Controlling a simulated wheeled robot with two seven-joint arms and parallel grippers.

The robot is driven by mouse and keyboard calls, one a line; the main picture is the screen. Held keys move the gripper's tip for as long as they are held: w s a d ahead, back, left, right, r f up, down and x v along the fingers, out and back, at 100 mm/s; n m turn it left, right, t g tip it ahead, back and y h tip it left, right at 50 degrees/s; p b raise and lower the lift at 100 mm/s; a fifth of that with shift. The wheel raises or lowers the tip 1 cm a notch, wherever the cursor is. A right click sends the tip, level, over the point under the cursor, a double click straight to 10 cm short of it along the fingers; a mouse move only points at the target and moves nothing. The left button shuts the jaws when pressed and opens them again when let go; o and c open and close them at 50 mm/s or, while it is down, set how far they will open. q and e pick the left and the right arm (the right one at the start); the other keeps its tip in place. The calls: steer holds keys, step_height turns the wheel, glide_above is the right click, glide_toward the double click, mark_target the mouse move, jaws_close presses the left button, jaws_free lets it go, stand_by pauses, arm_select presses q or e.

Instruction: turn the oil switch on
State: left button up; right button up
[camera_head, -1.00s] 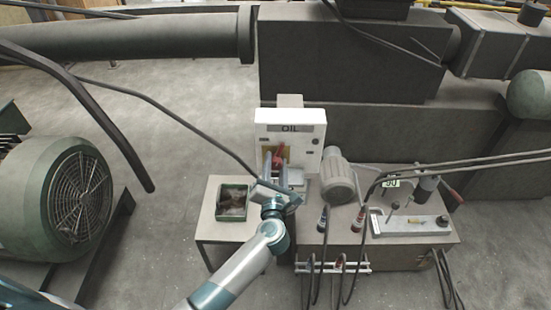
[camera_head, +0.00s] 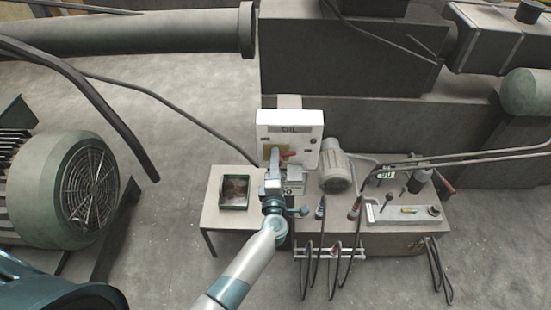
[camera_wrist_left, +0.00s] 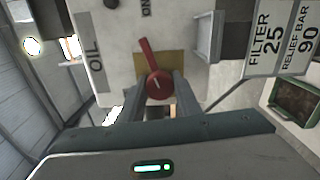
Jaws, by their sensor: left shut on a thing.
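The white oil box (camera_head: 312,148) carries an OIL label (camera_head: 289,129) at its top. Its red switch (camera_head: 288,155) sits on a yellow plate, with its lever pointing right in the head view. My left gripper (camera_head: 275,154) reaches the box from the front. In the wrist view its fingertips (camera_wrist_left: 158,92) are on either side of the hub, shut on it. My right gripper is not in view.
A small table with a green bin (camera_head: 235,190) stands left of the box. A grey motor (camera_head: 338,170) and a bench with hoses and levers (camera_head: 405,213) stand to the right. A large green motor (camera_head: 70,190) is at the far left. A dark pipe slants down toward the box.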

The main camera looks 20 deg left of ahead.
arm_select(q)
steer(key=shift+f+m, duration=0.1)
steer(key=shift+m, duration=1.6)
steer(key=o, duration=1.1)
steer(key=shift+c, duration=0.2)
steer(key=v, duration=0.7)
steer(key=shift+s, duration=0.3)
steer(key=shift+d, duration=0.15)
